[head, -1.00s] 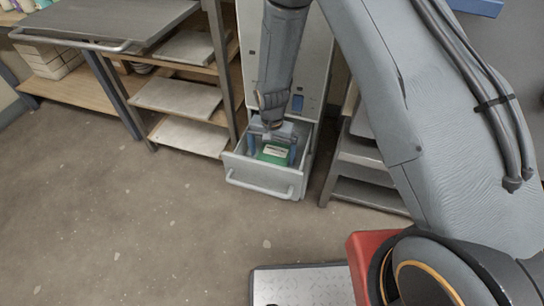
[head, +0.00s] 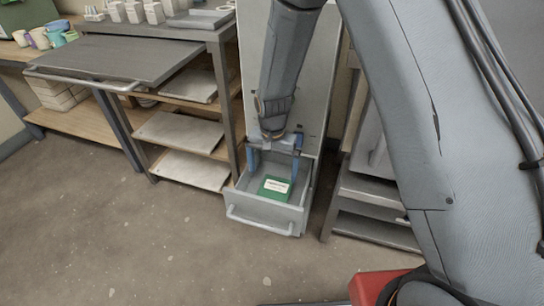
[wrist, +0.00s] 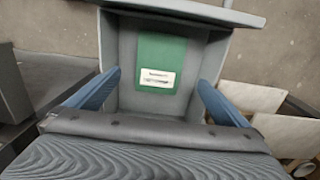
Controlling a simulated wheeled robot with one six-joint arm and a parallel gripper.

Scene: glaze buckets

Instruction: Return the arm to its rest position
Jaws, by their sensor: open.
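My gripper (head: 273,162) is open and empty above the back of an open drawer (head: 262,212) in a tall light cabinet (head: 309,92). Its two blue fingers are spread apart. A green box with a white label (head: 273,189) lies on the drawer's floor, below the gripper and apart from it. In the wrist view the fingers (wrist: 157,95) stand on either side of the drawer, and the green box (wrist: 160,52) lies beyond the fingertips.
A cart with a grey top (head: 115,58) and shelves with pale boards (head: 180,131) stand left of the cabinet. A grey metal rack (head: 372,208) stands close on the right. Pots (head: 134,12) stand on a bench behind.

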